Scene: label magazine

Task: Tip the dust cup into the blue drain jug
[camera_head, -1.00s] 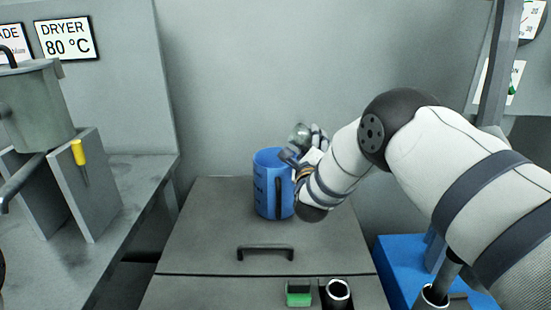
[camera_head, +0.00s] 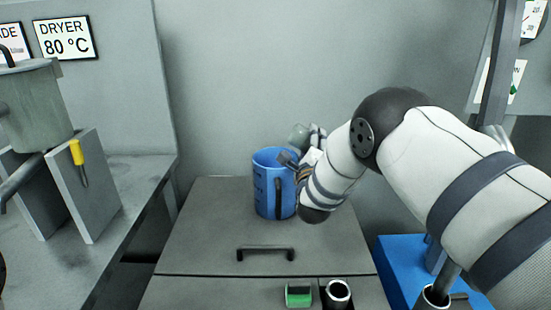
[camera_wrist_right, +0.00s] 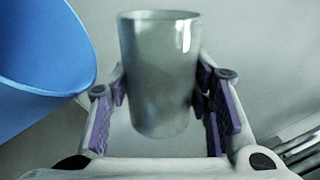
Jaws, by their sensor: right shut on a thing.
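The blue drain jug (camera_head: 266,192) stands upright on the grey cabinet top in the head view, its dark handle facing me. In the right wrist view part of the jug (camera_wrist_right: 38,65) fills the left side. My right gripper (camera_head: 310,145) is at the jug's upper right. It is shut on the dust cup (camera_wrist_right: 158,75), a translucent grey-green cup held between the purple-padded fingers. In the head view the cup (camera_head: 299,136) shows small above the jug's right rim, partly hidden by the gripper. Its exact tilt and contents cannot be told. My left gripper is not in view.
The cabinet top (camera_head: 205,225) around the jug is clear, with a dark handle (camera_head: 265,254) in front. A green-and-black item (camera_head: 299,296) and a dark cylinder (camera_head: 338,292) are at the front. A metal vessel (camera_head: 38,105) stands left, and a blue box (camera_head: 397,262) is lower right.

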